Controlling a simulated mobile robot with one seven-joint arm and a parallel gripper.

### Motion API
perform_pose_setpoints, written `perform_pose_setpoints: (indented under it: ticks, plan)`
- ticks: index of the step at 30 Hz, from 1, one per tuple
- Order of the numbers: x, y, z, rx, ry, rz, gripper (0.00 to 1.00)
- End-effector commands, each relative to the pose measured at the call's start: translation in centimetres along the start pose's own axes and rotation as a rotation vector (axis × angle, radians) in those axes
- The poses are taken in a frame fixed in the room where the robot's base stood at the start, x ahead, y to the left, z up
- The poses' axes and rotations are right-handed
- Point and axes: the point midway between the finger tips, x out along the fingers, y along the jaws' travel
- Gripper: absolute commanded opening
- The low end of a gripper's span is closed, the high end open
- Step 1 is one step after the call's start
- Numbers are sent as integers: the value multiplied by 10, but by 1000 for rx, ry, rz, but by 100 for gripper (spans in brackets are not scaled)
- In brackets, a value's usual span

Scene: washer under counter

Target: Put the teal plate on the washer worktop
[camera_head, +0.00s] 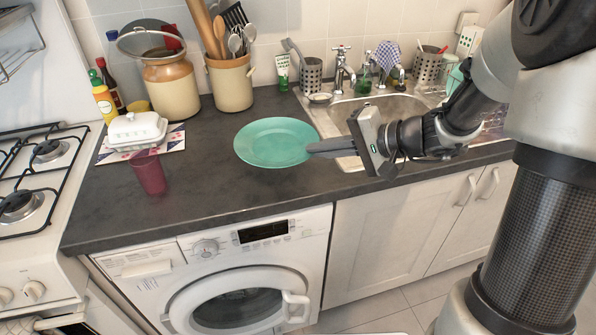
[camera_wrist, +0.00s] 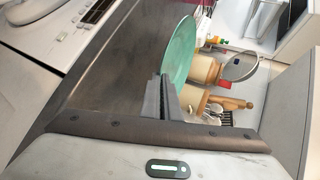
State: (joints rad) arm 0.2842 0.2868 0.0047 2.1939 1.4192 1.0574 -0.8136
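The teal plate (camera_head: 277,142) is over the dark worktop (camera_head: 215,190) above the washer, left of the sink. I cannot tell whether its underside touches the worktop. My gripper (camera_head: 314,149) reaches in from the right, its fingers close together at the plate's right rim. In the wrist view the plate (camera_wrist: 180,50) shows edge-on at the fingertips (camera_wrist: 166,82), and the fingers look shut on its rim. The washer (camera_head: 240,265) stands under the counter.
A pink cup (camera_head: 149,172) and white butter dish (camera_head: 136,130) stand at the left, beside the stove (camera_head: 30,190). A stoneware jar (camera_head: 170,85) and utensil crock (camera_head: 230,82) stand behind the plate. The sink (camera_head: 375,112) lies right. The worktop in front of the plate is clear.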

Motion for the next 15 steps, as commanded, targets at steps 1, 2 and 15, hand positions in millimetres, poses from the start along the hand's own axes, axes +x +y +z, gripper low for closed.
perform_pose_setpoints:
  ticks: [1,2,15]
  plan:
    - [6,11,0,5,-2,-1,0]
    - [9,17,0,6,-2,-1,0]
    - [33,61,0,4,-2,-1,0]
